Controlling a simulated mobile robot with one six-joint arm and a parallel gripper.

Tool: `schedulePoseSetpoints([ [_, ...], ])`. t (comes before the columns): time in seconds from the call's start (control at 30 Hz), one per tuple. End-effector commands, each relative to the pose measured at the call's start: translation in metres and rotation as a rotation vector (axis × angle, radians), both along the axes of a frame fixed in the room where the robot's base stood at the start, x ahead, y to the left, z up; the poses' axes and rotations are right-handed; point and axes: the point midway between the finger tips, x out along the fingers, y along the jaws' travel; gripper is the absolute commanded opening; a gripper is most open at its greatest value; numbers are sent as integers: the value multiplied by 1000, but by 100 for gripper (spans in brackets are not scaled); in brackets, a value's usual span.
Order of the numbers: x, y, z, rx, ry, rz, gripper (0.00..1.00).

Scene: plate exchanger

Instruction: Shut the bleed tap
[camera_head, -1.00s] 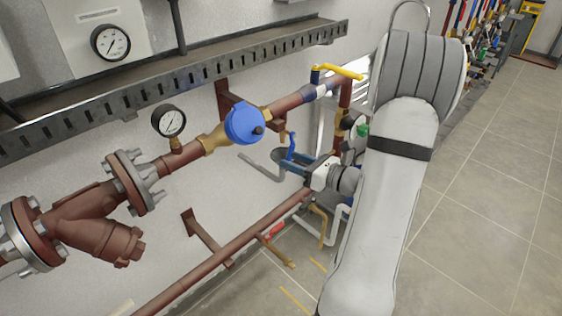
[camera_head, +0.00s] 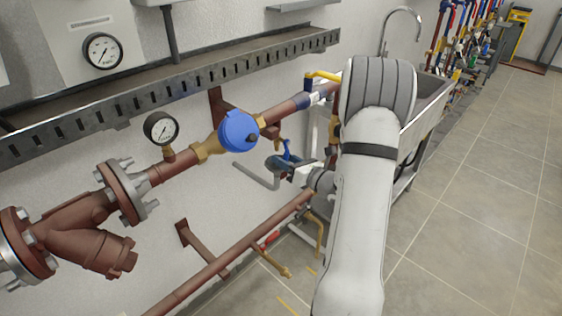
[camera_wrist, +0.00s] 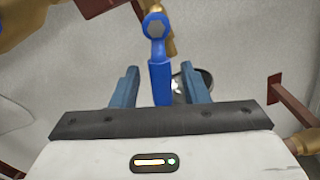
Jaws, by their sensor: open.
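The bleed tap is a small brass tap with a blue lever (camera_head: 287,150), below the brown pipe with the blue-capped meter. In the wrist view its blue lever (camera_wrist: 160,75) hangs from a hub on the brass body (camera_wrist: 153,8) and points down toward my gripper's palm. My gripper (camera_wrist: 160,85) is open, with one blue-grey finger on each side of the lever. I see a gap on both sides, so neither finger appears to touch it. In the head view my gripper (camera_head: 285,164) is small and partly mixed with the tap and the cup behind.
A grey cup (camera_wrist: 188,80) with a bent grey pipe (camera_head: 258,177) sits behind the lever. A yellow-handled valve (camera_head: 322,76), a pressure gauge (camera_head: 160,128) and the blue-capped meter (camera_head: 238,131) are on the pipe above. A lower brown pipe (camera_head: 235,248) runs beneath. A sink (camera_head: 430,105) stands right.

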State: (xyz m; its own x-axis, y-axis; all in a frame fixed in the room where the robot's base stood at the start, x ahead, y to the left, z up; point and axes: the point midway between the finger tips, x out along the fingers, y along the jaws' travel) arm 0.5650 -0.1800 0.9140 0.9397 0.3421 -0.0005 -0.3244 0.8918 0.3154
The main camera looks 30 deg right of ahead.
Motion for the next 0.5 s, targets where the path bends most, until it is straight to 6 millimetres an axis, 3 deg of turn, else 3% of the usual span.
schedulePoseSetpoints([
  [0.13, 0, 0, 0, 0, 0, 0, 39],
  [0.5, 0, -1, 0, 0, 0, 0, 9],
])
